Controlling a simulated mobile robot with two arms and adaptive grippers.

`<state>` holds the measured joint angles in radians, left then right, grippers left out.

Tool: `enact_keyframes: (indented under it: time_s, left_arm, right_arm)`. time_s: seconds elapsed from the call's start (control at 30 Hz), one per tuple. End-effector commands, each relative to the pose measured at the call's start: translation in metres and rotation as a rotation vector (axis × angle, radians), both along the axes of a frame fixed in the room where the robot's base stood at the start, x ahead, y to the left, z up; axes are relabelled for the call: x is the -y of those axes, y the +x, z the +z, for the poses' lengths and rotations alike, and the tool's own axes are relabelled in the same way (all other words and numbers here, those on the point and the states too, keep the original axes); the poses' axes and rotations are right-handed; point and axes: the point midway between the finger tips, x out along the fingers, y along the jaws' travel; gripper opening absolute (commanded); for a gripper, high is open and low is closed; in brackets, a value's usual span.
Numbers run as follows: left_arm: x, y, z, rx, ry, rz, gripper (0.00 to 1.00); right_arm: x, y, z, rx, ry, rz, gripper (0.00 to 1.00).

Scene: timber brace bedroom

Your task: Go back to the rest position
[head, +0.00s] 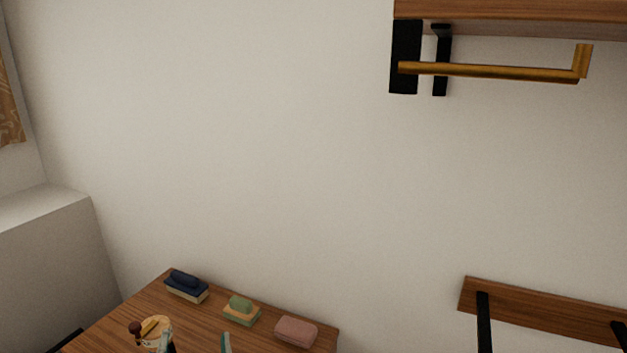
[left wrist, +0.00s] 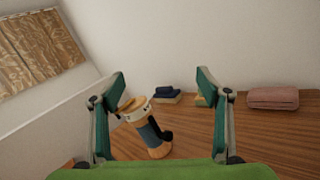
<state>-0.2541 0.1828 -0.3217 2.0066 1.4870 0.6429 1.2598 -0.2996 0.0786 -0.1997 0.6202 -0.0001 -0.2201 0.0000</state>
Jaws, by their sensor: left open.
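My left gripper (head: 196,343) shows at the bottom edge of the head view, with only its green fingertips visible over the wooden table. In the left wrist view my left gripper (left wrist: 162,84) is open, its two green fingers wide apart with nothing held between them. A cylindrical container (left wrist: 150,128) with a cream rim, a blue band and a dark part at its side appears tilted beyond the left finger. It also shows in the head view (head: 157,325), partly covered by a fingertip. My right gripper is in neither view.
On the wooden table (head: 118,320) stand a dark blue stack (head: 186,288), a green and yellow stack (head: 241,311) and a pink folded item (head: 296,331). A wall shelf with a brass rail (head: 490,71) is at upper right. A lower wooden board (head: 545,312) is on the right.

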Motion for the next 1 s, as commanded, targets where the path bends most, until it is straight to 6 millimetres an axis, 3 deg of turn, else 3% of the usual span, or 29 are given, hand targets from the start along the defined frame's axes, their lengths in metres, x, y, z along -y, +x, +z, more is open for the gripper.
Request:
enact_keyframes:
  time_s: [0.1,0.23,0.37,0.5,0.6,0.7,0.83,1.0]
  left_arm:
    - [0.051,-0.005,0.023,0.007,0.307,-0.151,0.69]
    - [0.105,-0.018,0.027,0.005,0.662,-0.299,0.69]
    - [0.149,-0.038,0.010,-0.011,1.024,-0.434,0.69]
    - [0.177,-0.064,-0.028,-0.050,1.414,-0.578,0.69]
    - [0.182,-0.086,-0.064,-0.093,1.683,-0.688,0.69]
    - [0.173,-0.111,-0.102,-0.152,1.939,-0.813,0.69]
    - [0.143,-0.146,-0.146,-0.250,2.227,-0.997,0.69]
    - [0.096,-0.191,-0.181,-0.378,2.469,-1.235,0.69]
  right_arm:
    - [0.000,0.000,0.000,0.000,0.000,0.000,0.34]
    - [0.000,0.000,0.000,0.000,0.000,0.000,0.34]
    - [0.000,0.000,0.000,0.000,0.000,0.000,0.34]
    - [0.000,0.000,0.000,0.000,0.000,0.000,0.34]
    - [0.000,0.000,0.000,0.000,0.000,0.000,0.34]
    - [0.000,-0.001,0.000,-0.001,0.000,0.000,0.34]
    - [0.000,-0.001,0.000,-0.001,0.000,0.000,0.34]
    - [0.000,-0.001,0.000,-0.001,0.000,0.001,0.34]
